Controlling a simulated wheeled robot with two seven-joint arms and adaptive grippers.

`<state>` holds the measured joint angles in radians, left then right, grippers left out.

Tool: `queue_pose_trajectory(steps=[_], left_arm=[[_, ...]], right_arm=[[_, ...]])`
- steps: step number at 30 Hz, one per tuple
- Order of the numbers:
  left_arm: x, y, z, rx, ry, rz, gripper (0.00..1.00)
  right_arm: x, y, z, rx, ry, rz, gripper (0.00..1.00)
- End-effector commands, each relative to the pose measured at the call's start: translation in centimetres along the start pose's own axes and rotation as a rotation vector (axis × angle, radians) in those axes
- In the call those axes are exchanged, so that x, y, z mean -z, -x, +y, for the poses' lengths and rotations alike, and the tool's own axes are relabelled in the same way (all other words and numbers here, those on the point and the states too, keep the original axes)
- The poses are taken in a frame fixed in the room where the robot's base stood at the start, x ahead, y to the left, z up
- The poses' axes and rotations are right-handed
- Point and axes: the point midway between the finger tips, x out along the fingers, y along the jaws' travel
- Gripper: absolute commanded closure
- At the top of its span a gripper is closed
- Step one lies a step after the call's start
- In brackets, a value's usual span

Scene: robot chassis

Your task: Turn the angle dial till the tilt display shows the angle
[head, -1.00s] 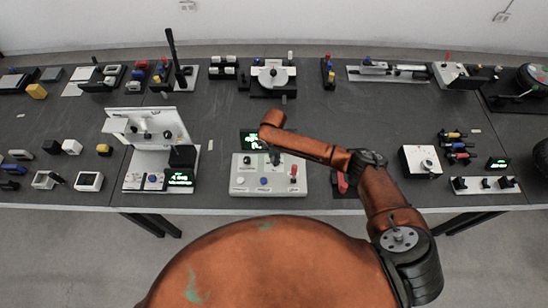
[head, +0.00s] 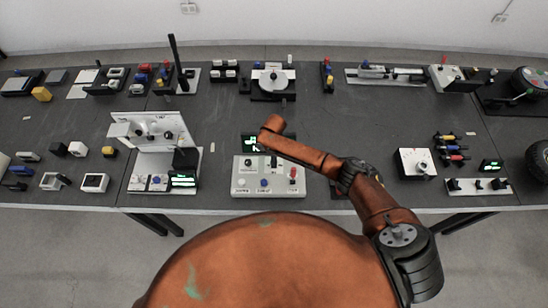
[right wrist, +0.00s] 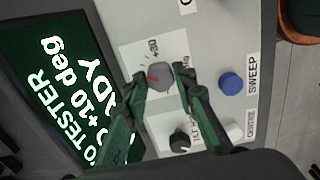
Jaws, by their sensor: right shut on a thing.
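The grey round dial with a red pointer mark (right wrist: 157,76) sits on the pale control panel (head: 242,181), beside a printed "+30" in the right wrist view. My right gripper (right wrist: 160,78) is shut on this dial, one finger on each side. In the head view, it (head: 273,160) is small and partly hidden by my arm. The dark display (right wrist: 68,85) beside the panel shows green-white text, partly cut off, with "TESTER", "+10 deg" and "ADY" readable. It also shows behind the panel in the head view (head: 250,143). My left gripper is not in view.
The panel bears a blue button (right wrist: 231,83) marked SWEEP, a white button (right wrist: 234,131) marked CENTRE, a black knob (right wrist: 180,141) and a red-topped lever (head: 293,174). A white tilted plate (head: 139,128) stands on the left.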

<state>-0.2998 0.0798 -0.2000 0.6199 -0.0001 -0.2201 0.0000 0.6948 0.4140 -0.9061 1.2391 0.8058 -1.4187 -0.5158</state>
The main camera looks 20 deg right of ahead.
Motion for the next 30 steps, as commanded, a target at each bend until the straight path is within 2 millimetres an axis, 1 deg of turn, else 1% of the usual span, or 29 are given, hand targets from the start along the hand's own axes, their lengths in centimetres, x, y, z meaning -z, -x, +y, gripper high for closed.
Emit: queue_pose_trajectory(steps=[1, 3, 15, 24, 30], left_arm=[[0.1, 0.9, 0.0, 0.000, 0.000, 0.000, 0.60], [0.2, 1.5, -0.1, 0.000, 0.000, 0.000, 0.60], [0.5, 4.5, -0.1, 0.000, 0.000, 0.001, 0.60], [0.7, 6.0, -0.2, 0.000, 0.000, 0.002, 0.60], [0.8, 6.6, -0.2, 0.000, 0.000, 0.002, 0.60]], right_arm=[[0.0, 0.4, -0.1, 0.003, -0.047, 0.000, 0.99], [0.1, 0.3, -0.1, 0.003, -0.113, 0.001, 0.99], [0.1, 0.3, -0.1, 0.002, -0.492, -0.001, 0.99], [0.1, 0.2, -0.1, 0.002, -0.743, -0.001, 0.99], [0.1, 0.1, -0.1, 0.001, -0.860, 0.000, 0.99]])
